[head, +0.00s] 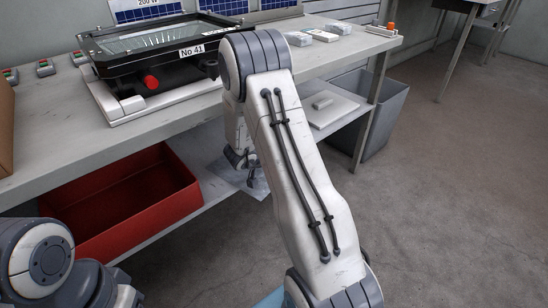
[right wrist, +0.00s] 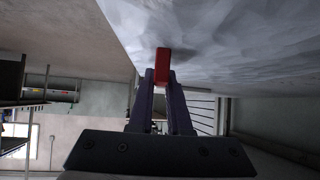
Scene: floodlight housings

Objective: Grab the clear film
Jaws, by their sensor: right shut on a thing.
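The clear film (head: 228,176) is a crumpled, see-through sheet at the lower shelf's edge, below the bench. It fills much of the upper right wrist view (right wrist: 235,40). My right gripper (head: 243,160) is beside the film, partly hidden by my own arm. In the right wrist view its fingers (right wrist: 162,80) are shut on a small red tab (right wrist: 162,63) at the film's edge. The far part of the film is out of view. My left gripper is not in view; only part of that arm shows at lower left.
A black floodlight housing (head: 155,48) labelled No 41 rests on a white cradle (head: 125,112) on the bench. A red crate (head: 125,205) is on the lower shelf, with a flat pale item (head: 326,108) further right. A grey bin (head: 386,105) stands right; the floor is open.

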